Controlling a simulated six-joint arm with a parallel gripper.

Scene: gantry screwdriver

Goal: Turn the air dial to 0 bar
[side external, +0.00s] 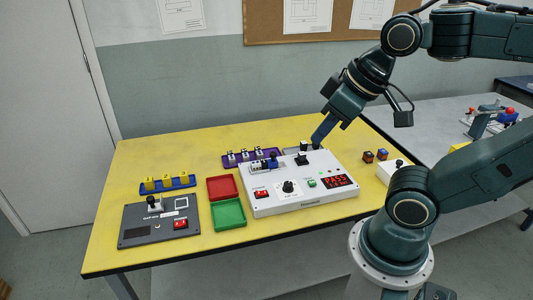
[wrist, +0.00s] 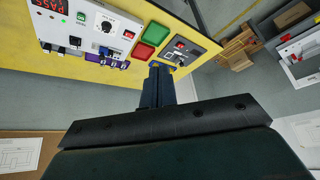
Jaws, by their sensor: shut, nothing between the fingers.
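The white test station (side external: 330,203) stands on the yellow table. A round black dial (side external: 288,187) with marks around it sits on its front panel; I take it for the air dial. It also shows in the wrist view (wrist: 106,26), but its pointer setting is too small to read. My gripper (side external: 317,146) is shut and empty, above the back right part of the station, behind and right of the dial and apart from it. In the wrist view, my shut fingers (wrist: 155,72) point away from the dial, which lies to their upper left.
The station's display (side external: 340,181) reads PASS in red. A red tray (side external: 222,188), a green tray (side external: 228,215) and a dark grey box (side external: 160,222) lie to its left. A purple rack (side external: 240,158) is behind. Two small blocks (side external: 375,156) lie to the right.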

